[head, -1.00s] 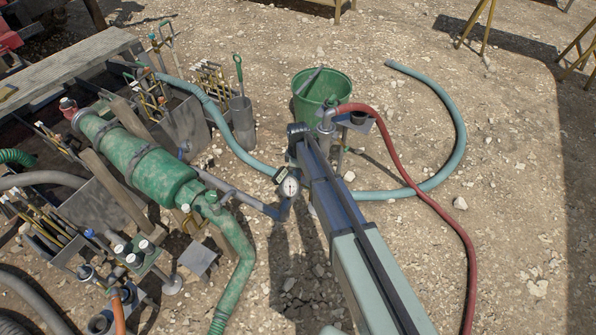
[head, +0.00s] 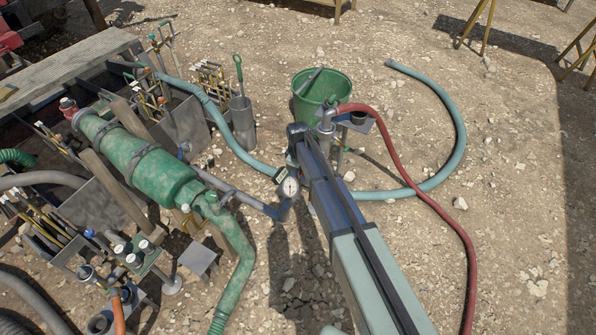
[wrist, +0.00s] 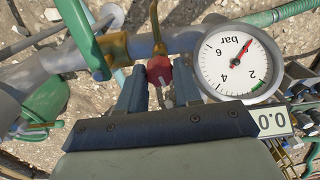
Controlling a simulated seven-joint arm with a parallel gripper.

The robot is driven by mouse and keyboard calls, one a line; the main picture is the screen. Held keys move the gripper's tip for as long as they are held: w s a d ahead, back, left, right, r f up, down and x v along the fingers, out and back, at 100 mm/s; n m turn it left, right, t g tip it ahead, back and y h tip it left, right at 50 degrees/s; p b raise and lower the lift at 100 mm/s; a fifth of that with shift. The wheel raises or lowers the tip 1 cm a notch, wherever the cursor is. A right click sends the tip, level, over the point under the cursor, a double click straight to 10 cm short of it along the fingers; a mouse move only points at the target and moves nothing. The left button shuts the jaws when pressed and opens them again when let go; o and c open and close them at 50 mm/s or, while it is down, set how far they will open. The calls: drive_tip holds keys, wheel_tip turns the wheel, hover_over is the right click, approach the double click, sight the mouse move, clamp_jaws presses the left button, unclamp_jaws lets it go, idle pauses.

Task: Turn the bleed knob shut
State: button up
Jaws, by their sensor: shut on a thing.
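The bleed knob (wrist: 158,68) is a small red knob on the pipework in the wrist view, with a thin brass-coloured rod above it. My gripper (wrist: 160,78) has one finger on each side of the knob and is shut on it. A round white pressure gauge (wrist: 238,61) marked "bar" sits just right of the knob, its red needle pointing to the upper right of the picture. The gauge also shows in the head view (head: 290,187), beside my arm. My arm hides the knob and the fingers there.
A grey pipe (head: 240,194) runs from the green cylinder (head: 140,155) toward the gauge. A green bucket (head: 318,92), a red hose (head: 430,195) and a blue hose (head: 455,120) lie around my arm. Part of a display (wrist: 272,122) reading 0.0 shows below the gauge.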

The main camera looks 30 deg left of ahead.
drive_tip(key=o, duration=1)
drive_tip(key=shift+c, duration=0.2)
drive_tip(key=shift+o, duration=0.4)
drive_tip(key=shift+s, duration=0.1)
drive_tip(key=shift+r, duration=4.05)
